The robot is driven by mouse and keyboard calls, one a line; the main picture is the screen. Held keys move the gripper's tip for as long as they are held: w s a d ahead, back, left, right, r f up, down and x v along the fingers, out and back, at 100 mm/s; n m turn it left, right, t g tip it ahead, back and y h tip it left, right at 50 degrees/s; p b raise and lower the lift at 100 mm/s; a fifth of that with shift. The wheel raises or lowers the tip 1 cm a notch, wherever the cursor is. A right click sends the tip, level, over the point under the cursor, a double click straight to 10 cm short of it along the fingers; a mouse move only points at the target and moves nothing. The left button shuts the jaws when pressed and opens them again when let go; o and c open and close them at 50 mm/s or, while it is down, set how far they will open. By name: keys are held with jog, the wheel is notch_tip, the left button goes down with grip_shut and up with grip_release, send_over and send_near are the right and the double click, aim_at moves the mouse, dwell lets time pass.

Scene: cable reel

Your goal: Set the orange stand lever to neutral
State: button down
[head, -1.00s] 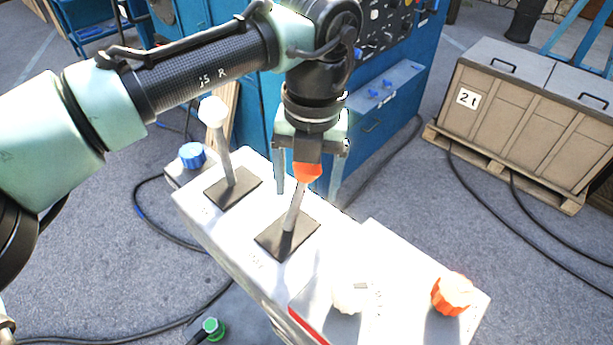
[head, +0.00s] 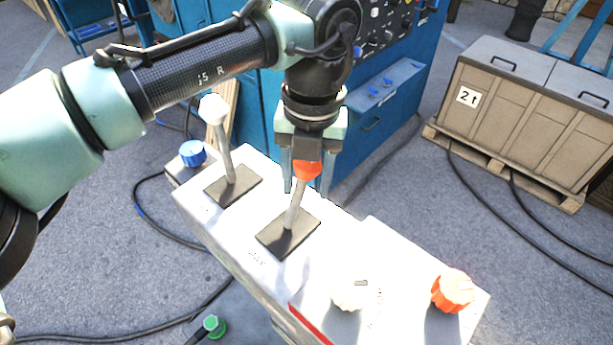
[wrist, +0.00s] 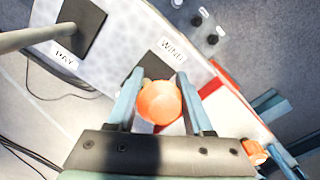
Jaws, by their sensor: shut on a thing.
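The orange stand lever has a grey shaft (head: 295,212) rising from a dark plate (head: 271,239) on the white console (head: 232,237). The shaft leans up and to the right in the head view. Its orange knob (head: 307,170) sits between the fingers of my gripper (head: 307,184), which points down over it. In the wrist view the orange knob (wrist: 159,102) is between the two blue-grey fingers of my gripper (wrist: 160,95), shut on it. A "WIND" label (wrist: 171,47) lies beside this lever's plate. The lower shaft is hidden in the wrist view.
A white-knobbed lever (head: 213,110) stands to the left on the same console, near a blue knob (head: 192,153). A white knob (head: 350,294) and an orange rotary knob (head: 452,291) sit at the right end. A blue cabinet (head: 375,125) stands behind.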

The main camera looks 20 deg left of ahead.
aim_at(295, 192)
jog(key=shift+s+a+t+h+b, duration=0.1)
jog(key=shift+s+t+h+b, duration=0.3)
jog(key=shift+t, duration=0.4)
jog(key=t+b, duration=0.1)
jog(key=s+t+b, duration=0.1)
jog(key=shift+s+a+r+h+b, duration=0.15)
jog(key=shift+s+a+h+b, duration=0.15)
jog(key=shift+h, duration=0.1)
jog(key=shift+s+a+r+t+b, duration=0.15)
jog(key=shift+s+r+t+b, duration=0.2)
jog(key=shift+t+b, duration=0.15)
jog(key=shift+w, duration=0.1)
jog(key=shift+c, duration=1.5)
grip_release()
jog(key=shift+r, duration=0.1)
jog(key=b+v, duration=0.1)
jog(key=v, duration=1.2)
jog(key=shift+b, duration=0.35)
